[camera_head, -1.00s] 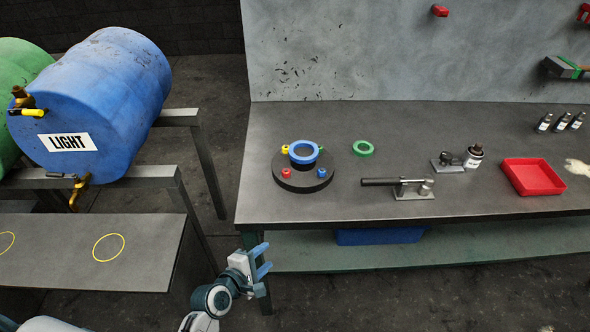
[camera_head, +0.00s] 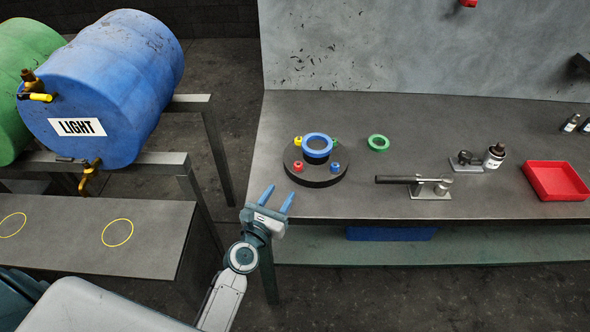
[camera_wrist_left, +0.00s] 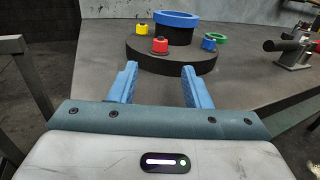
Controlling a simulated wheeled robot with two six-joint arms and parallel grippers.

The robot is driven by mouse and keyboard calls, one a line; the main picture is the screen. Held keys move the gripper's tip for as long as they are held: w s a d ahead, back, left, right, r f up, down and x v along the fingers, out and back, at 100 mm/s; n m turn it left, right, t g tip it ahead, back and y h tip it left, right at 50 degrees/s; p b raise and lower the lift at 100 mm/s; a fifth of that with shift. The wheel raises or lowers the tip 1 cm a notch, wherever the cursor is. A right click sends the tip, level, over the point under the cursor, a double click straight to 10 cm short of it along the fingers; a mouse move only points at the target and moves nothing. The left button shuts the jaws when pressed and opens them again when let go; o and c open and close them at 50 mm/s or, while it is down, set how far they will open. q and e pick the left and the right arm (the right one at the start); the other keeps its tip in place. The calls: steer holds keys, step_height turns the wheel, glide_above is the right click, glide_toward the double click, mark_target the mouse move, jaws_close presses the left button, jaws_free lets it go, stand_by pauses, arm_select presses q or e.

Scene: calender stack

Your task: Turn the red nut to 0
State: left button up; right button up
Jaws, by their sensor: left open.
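The red nut (camera_head: 298,167) sits on the front left of a round black base (camera_head: 317,178) on the workbench. It also shows in the left wrist view (camera_wrist_left: 159,46), just beyond and between my fingers. A blue ring (camera_head: 318,142) tops the base's black centre post. A yellow nut (camera_head: 297,141), a blue nut (camera_head: 335,168) and a partly hidden green nut (camera_head: 335,143) stand around it. Any number marks are too small to read. My left gripper (camera_head: 278,197) is open and empty, at the bench's front left edge, short of the base. My right gripper is not in view.
A green ring (camera_head: 378,142) lies right of the base. A clamp with a dark handle (camera_head: 410,180), a small bottle (camera_head: 494,156) and a red tray (camera_head: 555,181) stand farther right. Blue and green barrels on a rack are at left. Bare bench (camera_head: 430,120) lies behind.

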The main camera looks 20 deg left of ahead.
mark_target(296, 168)
arm_select(q)
steer(key=w, duration=0.6)
steer(key=w+d, duration=0.1)
steer(key=w, duration=0.1)
steer(key=shift+w+p, duration=0.3)
steer(key=shift+w, duration=0.1)
steer(key=shift+w+d, duration=0.1)
steer(key=shift+w, duration=0.55)
